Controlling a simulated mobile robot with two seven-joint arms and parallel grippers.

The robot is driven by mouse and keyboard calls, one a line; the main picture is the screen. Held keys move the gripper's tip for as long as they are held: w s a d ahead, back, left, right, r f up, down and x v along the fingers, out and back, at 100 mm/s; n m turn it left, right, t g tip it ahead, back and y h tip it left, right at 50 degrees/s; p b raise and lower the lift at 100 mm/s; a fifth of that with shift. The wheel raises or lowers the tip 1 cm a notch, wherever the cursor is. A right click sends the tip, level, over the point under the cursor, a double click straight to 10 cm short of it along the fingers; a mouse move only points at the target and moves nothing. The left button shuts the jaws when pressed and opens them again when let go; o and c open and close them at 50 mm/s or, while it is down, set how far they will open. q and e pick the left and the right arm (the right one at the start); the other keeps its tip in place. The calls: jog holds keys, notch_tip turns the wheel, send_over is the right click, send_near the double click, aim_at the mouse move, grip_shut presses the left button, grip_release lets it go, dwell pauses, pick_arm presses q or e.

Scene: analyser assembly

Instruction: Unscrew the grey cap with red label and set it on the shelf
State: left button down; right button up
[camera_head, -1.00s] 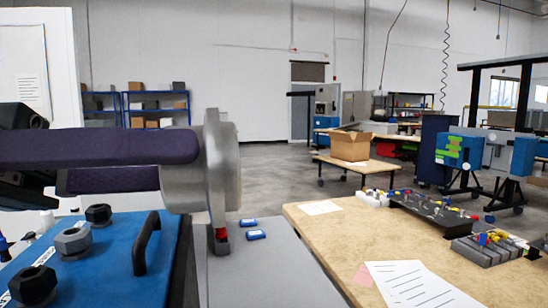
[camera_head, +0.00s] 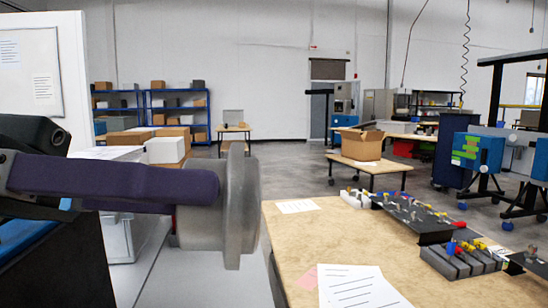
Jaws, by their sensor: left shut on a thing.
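A large grey metal cap (camera_head: 238,200) with a wide flange is at the left centre, held up in the air. My left gripper (camera_head: 198,190), with purple fingers, comes in from the left and is shut on the cap's narrower part. The cap is clear of the table to its right. I cannot make out a red label on its visible side. My right gripper is not in view.
A wooden table (camera_head: 285,240) at right carries papers and black racks (camera_head: 445,262) of small coloured parts. Blue shelving (camera_head: 147,112) with boxes stands at the back left. A light grey surface (camera_head: 165,280) lies below the cap. A white panel (camera_head: 45,70) stands at left.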

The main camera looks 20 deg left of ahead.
pick_arm(q)
jog(key=d+f+m+g+y+b, duration=0.35)
jog(key=f+m+g, duration=0.2)
jog(key=f, duration=0.45)
jog(key=d+f+m+g+y+b, duration=0.2)
jog(key=f+m+g+y+b, duration=0.3)
jog(key=f, duration=0.5)
jog(key=w+a+f+m+t+y+b, duration=0.2)
jog(key=w+a+f+m+y+b, duration=0.3)
jog(key=a+f, duration=0.6)
jog(key=shift+m+y, duration=0.65)
jog(key=f+b, duration=0.1)
jog(key=f, duration=0.1)
jog(key=f+b, duration=0.4)
jog(key=shift+s+a, duration=0.15)
jog(key=shift+a, duration=0.25)
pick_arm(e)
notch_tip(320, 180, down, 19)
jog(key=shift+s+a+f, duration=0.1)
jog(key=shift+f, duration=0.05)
pick_arm(q)
jog(key=shift+f+b, duration=0.65)
jog(key=shift+f, duration=0.25)
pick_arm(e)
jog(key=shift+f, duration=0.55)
pick_arm(q)
jog(key=shift+f+b, duration=0.6)
jog(key=shift+f, duration=0.15)
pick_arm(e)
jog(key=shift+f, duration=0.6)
